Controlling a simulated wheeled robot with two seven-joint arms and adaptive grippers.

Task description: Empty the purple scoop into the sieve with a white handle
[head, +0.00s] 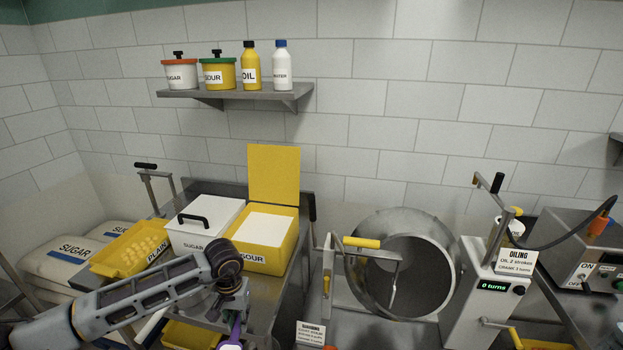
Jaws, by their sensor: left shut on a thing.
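My left gripper (230,305) points downward at the lower centre-left, at the end of my arm from the left. It is shut on the purple scoop (236,327), of which only a narrow purple part shows below the fingers. A small whitish patch shows at the bottom edge under it; I cannot tell what it belongs to. The scoop's bowl and its contents are hidden or cut off. I cannot make out a sieve with a white handle. My right gripper is not in view.
A closed white SUGAR bin (196,238) and a yellow SOUR bin (285,262) with its lid up stand behind the gripper. A yellow PLAIN tray (106,262) lies left. A metal drum (440,240) and the OILING machine (470,312) stand right.

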